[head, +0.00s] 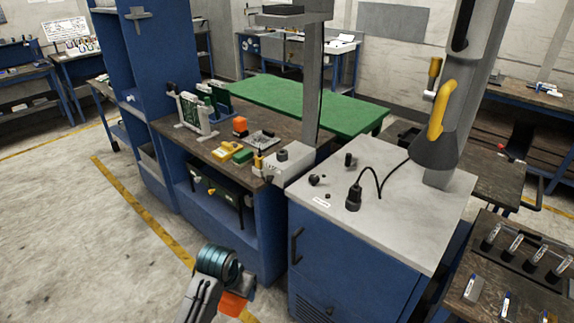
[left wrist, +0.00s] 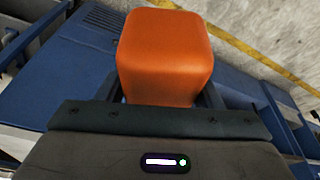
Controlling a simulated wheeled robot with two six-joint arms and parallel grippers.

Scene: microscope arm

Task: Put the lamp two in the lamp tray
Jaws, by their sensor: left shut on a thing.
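My left gripper (head: 234,290) is low in the head view, in front of the blue cabinets and away from the bench top. It is shut on an orange block (head: 233,304), likely the lamp. In the left wrist view this rounded orange block (left wrist: 165,58) sits between the dark fingers (left wrist: 163,98), whose tips it largely hides. A similar orange block (head: 240,126) stands on the brown workbench. A grey flat tray-like piece (head: 262,139) lies beside it; I cannot tell whether it is the lamp tray. My right gripper is not in view.
The brown workbench (head: 200,146) also carries green boards (head: 218,98), a yellow device (head: 226,150) and a grey box (head: 290,165). A white-topped cabinet (head: 395,235) with a yellow-handled arm (head: 438,110) stands right. A dark rack (head: 520,250) is far right. The floor at left is clear.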

